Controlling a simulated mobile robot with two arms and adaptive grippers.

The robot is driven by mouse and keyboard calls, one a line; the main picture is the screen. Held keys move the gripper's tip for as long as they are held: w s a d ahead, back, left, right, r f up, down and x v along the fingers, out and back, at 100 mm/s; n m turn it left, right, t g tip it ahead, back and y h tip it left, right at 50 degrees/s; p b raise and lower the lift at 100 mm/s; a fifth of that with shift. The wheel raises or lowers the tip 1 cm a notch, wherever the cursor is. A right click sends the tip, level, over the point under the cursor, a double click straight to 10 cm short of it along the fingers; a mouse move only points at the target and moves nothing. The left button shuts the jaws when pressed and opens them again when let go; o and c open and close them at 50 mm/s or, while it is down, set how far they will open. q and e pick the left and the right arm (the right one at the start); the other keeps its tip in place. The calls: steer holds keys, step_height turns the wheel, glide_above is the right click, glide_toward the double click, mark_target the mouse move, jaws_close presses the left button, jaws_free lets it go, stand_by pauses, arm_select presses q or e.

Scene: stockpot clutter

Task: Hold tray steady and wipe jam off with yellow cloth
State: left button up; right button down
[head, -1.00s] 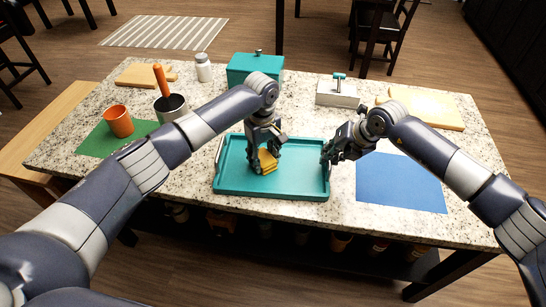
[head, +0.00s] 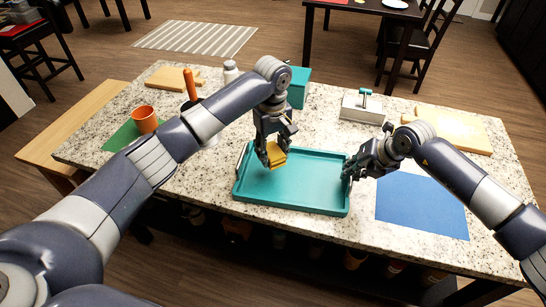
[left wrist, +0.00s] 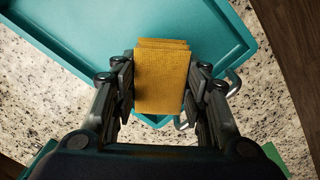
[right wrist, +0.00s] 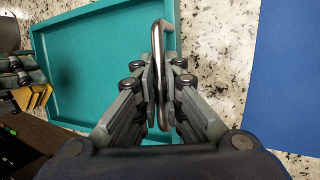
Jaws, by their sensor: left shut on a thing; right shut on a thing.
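The teal tray (head: 305,178) lies on the granite counter. My left gripper (head: 275,160) is shut on the folded yellow cloth (head: 277,154) above the tray's back left part. The cloth also shows between the fingers in the left wrist view (left wrist: 161,80). My right gripper (head: 351,168) is at the tray's right end, shut on the metal handle (right wrist: 158,75), seen in the right wrist view. No jam shows on the visible part of the tray; the arm and gripper hide some of it.
A blue mat (head: 422,207) lies right of the tray. An orange cup (head: 145,119) stands on a green mat (head: 122,137) at the left. A teal box (head: 299,88), a white box with a teal handle (head: 363,107) and cutting boards (head: 452,134) are at the back.

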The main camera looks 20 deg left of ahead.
arm_select(q)
steer(key=shift+r, duration=1)
arm_select(e)
steer(key=c, duration=1.6)
jaws_free()
steer(key=shift+c, duration=0.2)
steer(key=v, duration=1.2)
arm_select(q)
steer(key=shift+s+f, duration=0.1)
arm_select(e)
steer(key=shift+s+f, duration=0.1)
steer(key=shift+s, duration=0.05)
